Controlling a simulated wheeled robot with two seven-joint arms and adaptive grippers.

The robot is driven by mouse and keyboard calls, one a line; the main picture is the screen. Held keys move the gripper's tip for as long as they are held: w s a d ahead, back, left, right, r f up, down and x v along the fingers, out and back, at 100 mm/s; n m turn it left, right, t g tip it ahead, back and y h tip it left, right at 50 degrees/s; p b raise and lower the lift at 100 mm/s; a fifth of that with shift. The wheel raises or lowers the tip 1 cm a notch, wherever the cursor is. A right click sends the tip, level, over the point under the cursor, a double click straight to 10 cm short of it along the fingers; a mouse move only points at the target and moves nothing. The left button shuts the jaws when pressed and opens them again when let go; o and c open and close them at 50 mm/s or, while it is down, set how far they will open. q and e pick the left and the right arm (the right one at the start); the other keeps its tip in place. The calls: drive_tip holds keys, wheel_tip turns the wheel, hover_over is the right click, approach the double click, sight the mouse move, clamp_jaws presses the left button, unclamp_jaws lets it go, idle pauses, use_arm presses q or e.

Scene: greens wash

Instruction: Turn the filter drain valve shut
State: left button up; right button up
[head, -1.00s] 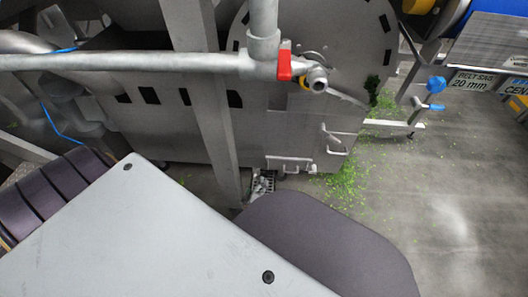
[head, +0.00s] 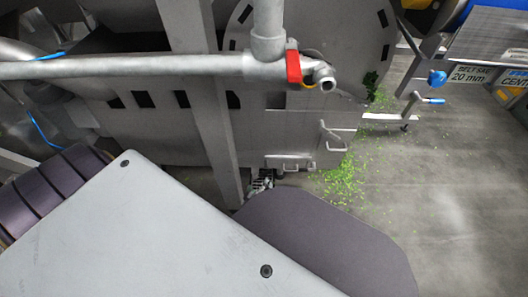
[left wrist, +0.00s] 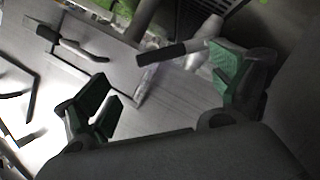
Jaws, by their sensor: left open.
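My left gripper (head: 261,183) is low beside the grey housing in the head view, small and partly hidden behind my own body. In the left wrist view its green-padded fingers (left wrist: 163,85) are wide apart with nothing held. A lever with a dark grip (left wrist: 172,53) on a pale pipe fitting (left wrist: 208,33) lies just beyond the fingers, its fitting end close to the right finger. It looks like the drain valve's handle; contact cannot be told. A red-handled valve (head: 293,67) sits on the overhead pipe in the head view. My right gripper is not seen.
The grey housing (head: 240,135) has bracket handles (head: 330,133) on its side. A grey pipe (head: 120,68) crosses above, and a steel post (head: 215,130) stands near my gripper. Green scraps (head: 340,185) litter the floor. Open floor (head: 455,200) lies at right.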

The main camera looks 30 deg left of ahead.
sight(265, 174)
use_arm(q)
drive_tip(key=shift+w+a, duration=0.1)
drive_tip(key=shift+w, duration=0.1)
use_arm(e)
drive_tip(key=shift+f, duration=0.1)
use_arm(q)
drive_tip(key=shift+b+x, duration=1.7)
drive_tip(key=shift+x, duration=1.15)
drive_tip(key=shift+w+a+f+b, duration=0.15)
drive_tip(key=shift+w+f+b, duration=0.15)
drive_tip(key=shift+w, duration=0.3)
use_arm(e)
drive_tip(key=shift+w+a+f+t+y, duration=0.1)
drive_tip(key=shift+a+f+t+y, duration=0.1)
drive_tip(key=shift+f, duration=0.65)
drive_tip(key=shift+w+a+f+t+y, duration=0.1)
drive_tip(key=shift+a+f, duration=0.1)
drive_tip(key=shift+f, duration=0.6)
use_arm(q)
drive_tip(key=shift+c, duration=0.3)
drive_tip(key=shift+r, duration=0.1)
drive_tip(key=c, duration=0.7)
drive_tip(key=shift+w+r, duration=0.1)
drive_tip(key=c, duration=0.6)
drive_tip(key=shift+c, duration=0.2)
